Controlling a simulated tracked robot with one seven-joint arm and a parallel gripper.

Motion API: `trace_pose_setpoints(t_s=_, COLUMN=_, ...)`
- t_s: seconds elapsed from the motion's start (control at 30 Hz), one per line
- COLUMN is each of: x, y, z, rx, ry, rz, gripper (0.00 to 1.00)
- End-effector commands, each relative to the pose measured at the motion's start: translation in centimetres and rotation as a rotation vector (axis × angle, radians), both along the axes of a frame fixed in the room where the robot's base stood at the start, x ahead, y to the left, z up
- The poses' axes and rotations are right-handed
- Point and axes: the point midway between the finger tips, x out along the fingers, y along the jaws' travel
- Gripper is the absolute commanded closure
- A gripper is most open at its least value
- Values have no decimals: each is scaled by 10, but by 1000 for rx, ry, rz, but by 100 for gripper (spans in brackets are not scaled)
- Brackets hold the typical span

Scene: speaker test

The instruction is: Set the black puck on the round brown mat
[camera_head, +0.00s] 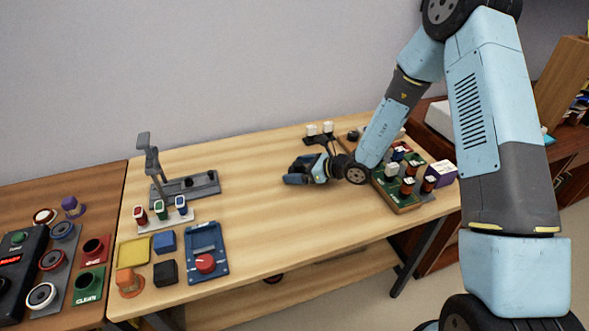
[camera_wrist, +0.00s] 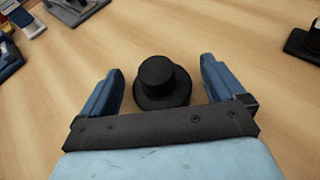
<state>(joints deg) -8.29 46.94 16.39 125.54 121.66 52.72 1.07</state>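A black puck-like piece (camera_wrist: 160,82), a short round cylinder on a wider round black base, stands on the wooden table in the wrist view. My gripper (camera_wrist: 161,70) is open, with one blue finger on each side of the piece and a visible gap to both. In the head view my gripper (camera_head: 292,172) is low over the middle of the table; its fingers largely hide the piece there. I cannot make out a round brown mat in either view.
A board with several dark and copper-coloured pieces (camera_head: 402,200) stands to the right of my gripper. Two white blocks (camera_head: 320,128) are behind it. A grey stand (camera_head: 185,189), small bottles (camera_head: 161,211) and a blue box with a red knob (camera_head: 206,250) are at left. The front middle is clear.

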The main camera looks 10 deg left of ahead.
Motion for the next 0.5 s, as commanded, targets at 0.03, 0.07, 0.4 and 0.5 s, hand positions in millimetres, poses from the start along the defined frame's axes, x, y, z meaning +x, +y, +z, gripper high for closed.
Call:
trace_pose_setpoints(t_s=0.03, x=0, y=0, z=0, rx=0, ry=0, rz=0, gripper=3)
trace_pose_setpoints(t_s=0.07, x=0, y=0, z=0, rx=0, ry=0, rz=0, gripper=3)
trace_pose_setpoints(t_s=0.4, x=-1, y=-11, z=7, rx=0, ry=-2, rz=-1, gripper=3)
trace_pose_setpoints(t_s=0.5, x=-5, y=-25, z=12, rx=-1, ry=0, rz=-3, gripper=3)
